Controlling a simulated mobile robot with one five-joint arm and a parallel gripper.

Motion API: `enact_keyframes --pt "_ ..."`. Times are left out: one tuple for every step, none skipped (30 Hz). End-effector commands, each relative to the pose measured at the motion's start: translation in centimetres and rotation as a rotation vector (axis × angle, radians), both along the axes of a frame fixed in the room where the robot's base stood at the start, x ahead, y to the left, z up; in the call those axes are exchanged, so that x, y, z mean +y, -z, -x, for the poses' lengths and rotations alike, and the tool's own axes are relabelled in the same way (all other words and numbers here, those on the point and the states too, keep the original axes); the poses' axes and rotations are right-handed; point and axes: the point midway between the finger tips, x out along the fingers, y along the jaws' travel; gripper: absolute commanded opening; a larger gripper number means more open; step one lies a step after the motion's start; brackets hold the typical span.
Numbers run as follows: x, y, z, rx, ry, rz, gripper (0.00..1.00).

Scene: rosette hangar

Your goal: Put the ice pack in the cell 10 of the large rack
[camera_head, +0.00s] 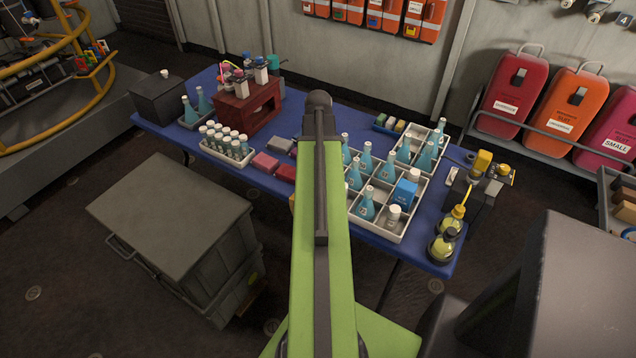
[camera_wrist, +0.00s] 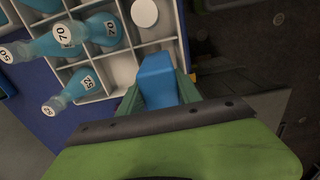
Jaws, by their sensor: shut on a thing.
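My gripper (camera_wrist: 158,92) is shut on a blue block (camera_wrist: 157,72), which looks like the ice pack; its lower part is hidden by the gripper. It is beside the large white rack, over or near the table's front edge. In the head view my green arm hides the gripper. The rack also shows in the wrist view (camera_wrist: 151,45), with numbered flasks and some empty cells. I cannot read which cell is 10.
A tray of capped bottles (camera_head: 226,160) and a red-brown stand (camera_head: 247,105) are at the left. A grey crate (camera_head: 168,207) stands on the floor in front.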

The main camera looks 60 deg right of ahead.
Motion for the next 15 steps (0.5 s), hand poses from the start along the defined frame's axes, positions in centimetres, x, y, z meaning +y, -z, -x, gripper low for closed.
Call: enact_keyframes --pt "0.0 0.3 0.0 0.0 0.0 0.0 0.0" --pt "0.0 0.7 0.0 0.0 0.0 0.0 0.0" --pt "0.0 1.3 0.0 0.0 0.0 0.0 0.0" --pt "0.0 1.9 0.0 0.0 0.0 0.0 0.0" --pt "0.0 2.5 0.0 0.0 0.0 0.0 0.0" --pt "0.0 3.2 0.0 0.0 0.0 0.0 0.0" --pt "0.0 3.6 0.0 0.0 0.001 0.0 0.0" --pt "0.0 3.9 0.0 0.0 0.001 0.0 0.0" --pt "0.0 4.0 0.0 0.0 0.001 0.0 0.0" --pt "0.0 3.9 0.0 0.0 0.001 0.0 0.0" --pt "0.0 3.7 0.0 0.0 0.001 0.0 0.0" --pt "0.0 3.5 0.0 0.0 0.001 0.0 0.0" --pt "0.0 3.5 0.0 0.0 0.001 0.0 0.0" --pt "0.0 3.5 0.0 0.0 0.001 0.0 0.0" --pt "0.0 3.5 0.1 0.0 0.001 0.0 0.0"
